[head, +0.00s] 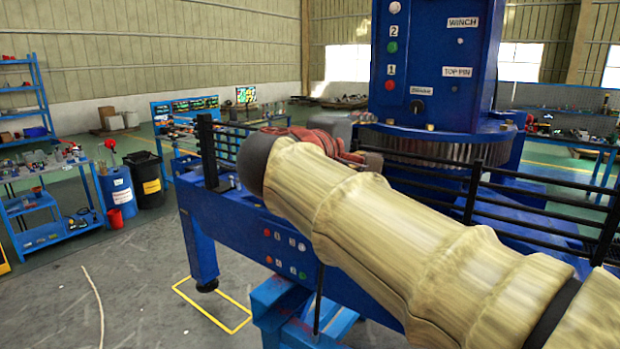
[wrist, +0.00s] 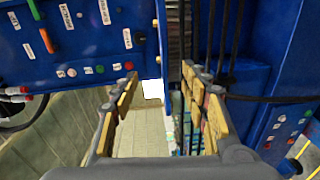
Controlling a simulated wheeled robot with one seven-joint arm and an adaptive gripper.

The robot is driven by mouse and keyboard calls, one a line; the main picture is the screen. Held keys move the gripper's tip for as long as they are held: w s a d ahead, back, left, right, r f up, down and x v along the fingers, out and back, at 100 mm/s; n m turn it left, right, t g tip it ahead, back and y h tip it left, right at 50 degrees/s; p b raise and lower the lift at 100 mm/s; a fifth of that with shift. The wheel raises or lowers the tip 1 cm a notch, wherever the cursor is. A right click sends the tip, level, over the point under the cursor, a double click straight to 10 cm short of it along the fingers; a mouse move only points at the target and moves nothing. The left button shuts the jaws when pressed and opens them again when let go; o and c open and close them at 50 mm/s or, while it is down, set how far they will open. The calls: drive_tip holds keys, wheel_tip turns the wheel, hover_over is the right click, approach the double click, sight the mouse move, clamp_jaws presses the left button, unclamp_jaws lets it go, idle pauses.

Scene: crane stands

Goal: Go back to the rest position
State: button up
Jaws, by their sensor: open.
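My gripper (wrist: 158,78) shows in the wrist view with its two padded fingers spread wide apart. No object is clearly held between them. Beyond the fingers are a blue control panel (wrist: 85,45) with labels and coloured buttons at the upper left, and a blue post beside it. In the head view my covered arm reaches from the lower right toward the blue crane stand (head: 225,230).
The blue crane column (head: 430,60) with labelled buttons rises behind my arm. Black railings (head: 440,165) run along the stand. A blue drum (head: 117,190), a black bin (head: 146,178) and a tool shelf (head: 35,200) stand at the left.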

drive_tip(key=s+f+m+g+y, duration=0.1)
drive_tip(key=s+f+g+y, duration=0.3)
drive_tip(key=f, duration=0.8)
drive_tip(key=s+f+m+g+y, duration=0.15)
drive_tip(key=s+f, duration=0.35)
drive_tip(key=f, duration=0.7)
drive_tip(key=s+d+f+m+g+y, duration=0.1)
drive_tip(key=s+d+f+m+y, duration=0.1)
drive_tip(key=s+d+f+m, duration=0.2)
drive_tip(key=s+d+f+m+g+y, duration=0.2)
drive_tip(key=s+d+f+m, duration=0.2)
drive_tip(key=s+f, duration=0.6)
drive_tip(key=shift+s+d+f, duration=0.15)
drive_tip(key=shift+s+f, duration=0.2)
drive_tip(key=shift+s, duration=4)
